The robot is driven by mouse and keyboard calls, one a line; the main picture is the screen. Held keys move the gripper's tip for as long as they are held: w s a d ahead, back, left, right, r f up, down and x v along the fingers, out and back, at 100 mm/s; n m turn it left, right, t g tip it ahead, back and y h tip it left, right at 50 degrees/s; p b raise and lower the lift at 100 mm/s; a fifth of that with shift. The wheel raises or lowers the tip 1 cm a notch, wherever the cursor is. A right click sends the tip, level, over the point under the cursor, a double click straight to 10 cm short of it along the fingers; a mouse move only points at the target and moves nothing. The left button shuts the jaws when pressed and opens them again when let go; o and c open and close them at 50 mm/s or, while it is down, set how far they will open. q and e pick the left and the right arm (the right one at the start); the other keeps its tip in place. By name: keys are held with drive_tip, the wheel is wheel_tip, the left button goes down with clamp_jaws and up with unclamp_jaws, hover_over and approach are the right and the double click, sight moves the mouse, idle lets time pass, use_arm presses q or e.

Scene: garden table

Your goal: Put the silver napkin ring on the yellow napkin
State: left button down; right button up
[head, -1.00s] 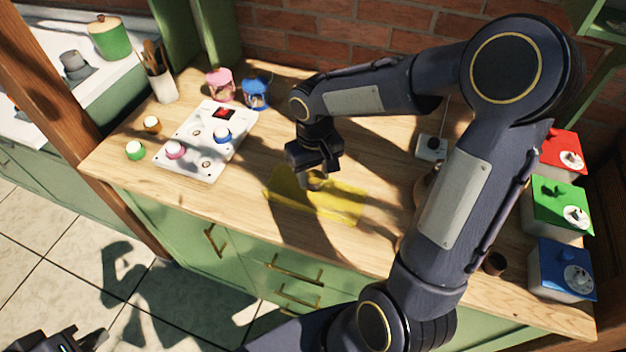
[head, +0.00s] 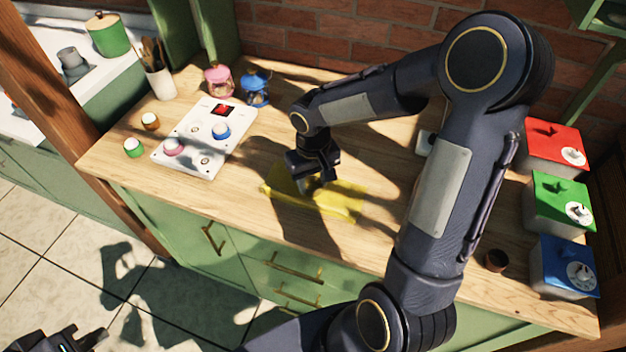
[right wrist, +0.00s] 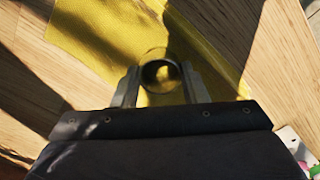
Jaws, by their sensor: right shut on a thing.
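The yellow napkin (head: 335,200) lies spread on the wooden counter, and it fills much of the right wrist view (right wrist: 105,40). The silver napkin ring (right wrist: 161,76) shows in the right wrist view as a round band with yellow visible through it. My right gripper (head: 308,185) is shut on the ring and is over the napkin's left part in the head view; its two fingers (right wrist: 160,90) flank the ring. Whether the ring touches the cloth cannot be told. In the head view the ring is mostly hidden by the gripper. My left gripper (head: 75,342) is at the bottom left corner, away from the counter.
A white panel (head: 205,140) with coloured knobs lies to the left. Pink (head: 218,82) and blue (head: 255,88) lanterns stand behind it. Red (head: 555,147), green (head: 560,203) and blue (head: 563,267) boxes stand at the right. A small brown cup (head: 496,261) is near them.

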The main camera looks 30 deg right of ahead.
drive_tip(key=o, duration=0.6)
drive_tip(key=shift+s+f, duration=0.15)
drive_tip(key=shift+c, duration=0.2)
drive_tip(key=o, duration=0.4)
drive_tip(key=shift+r+p, duration=0.35)
drive_tip(key=shift+p, duration=0.1)
drive_tip(key=shift+r+p, duration=0.5)
drive_tip(key=shift+r, duration=0.05)
wheel_tip(320, 180, up, 11)
drive_tip(key=s+a+t+y, duration=0.1)
drive_tip(key=s+t, duration=0.1)
drive_tip(key=s, duration=0.3)
drive_tip(key=s+a+t+y, duration=0.1)
drive_tip(key=s, duration=0.5)
drive_tip(key=s+a+r+t+y, duration=0.1)
drive_tip(key=s+a+t, duration=0.1)
drive_tip(key=s, duration=0.3)
drive_tip(key=shift+s+a+r+m+t+y, duration=0.1)
drive_tip(key=shift+s+m+t+y, duration=0.2)
drive_tip(key=shift+s+m+y, duration=0.1)
